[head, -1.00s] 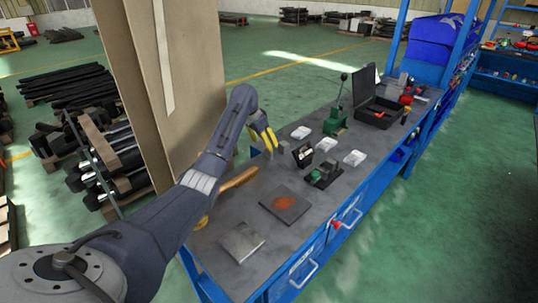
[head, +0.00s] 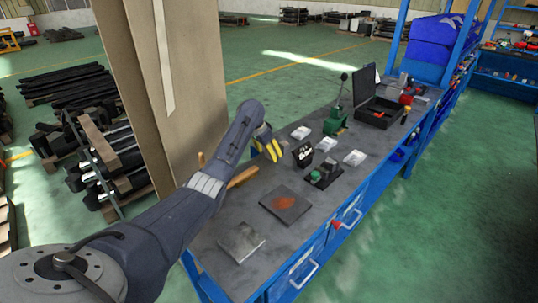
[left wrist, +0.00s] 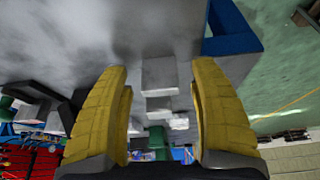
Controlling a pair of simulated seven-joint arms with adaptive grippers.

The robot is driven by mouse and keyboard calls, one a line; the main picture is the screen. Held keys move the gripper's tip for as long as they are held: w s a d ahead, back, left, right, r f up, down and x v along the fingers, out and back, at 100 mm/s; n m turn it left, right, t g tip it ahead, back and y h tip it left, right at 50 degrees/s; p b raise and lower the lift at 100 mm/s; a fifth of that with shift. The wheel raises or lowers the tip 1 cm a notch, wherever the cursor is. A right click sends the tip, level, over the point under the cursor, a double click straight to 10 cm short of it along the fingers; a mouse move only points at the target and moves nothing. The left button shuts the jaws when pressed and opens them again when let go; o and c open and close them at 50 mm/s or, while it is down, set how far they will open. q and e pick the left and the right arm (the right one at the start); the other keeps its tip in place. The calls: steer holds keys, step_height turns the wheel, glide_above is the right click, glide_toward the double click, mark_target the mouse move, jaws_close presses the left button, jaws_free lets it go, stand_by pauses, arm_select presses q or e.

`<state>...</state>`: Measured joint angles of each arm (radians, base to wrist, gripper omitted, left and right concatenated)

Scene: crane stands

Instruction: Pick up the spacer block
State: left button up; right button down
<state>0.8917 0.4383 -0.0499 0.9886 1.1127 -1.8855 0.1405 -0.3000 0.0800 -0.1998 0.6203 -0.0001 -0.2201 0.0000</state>
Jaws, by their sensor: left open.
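A small grey block (left wrist: 160,76), which looks like the spacer block, lies on the grey bench top. In the left wrist view it sits in the gap between my fingers, with space on both sides. My left gripper (head: 270,150) has yellow fingers and is open and empty over the far long side of the bench. It also shows in the left wrist view (left wrist: 161,72). In the head view the block is not clearly seen; my gripper seems to cover it. My right gripper is in neither view.
A wooden-handled tool (head: 242,177) lies under my arm. A green press (head: 336,120) stands farther back. A blue corner piece (left wrist: 236,28) is near the bench edge.

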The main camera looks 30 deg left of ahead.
arm_select(q)
jaws_close()
stand_by(0.4)
steer(key=shift+r, duration=0.15)
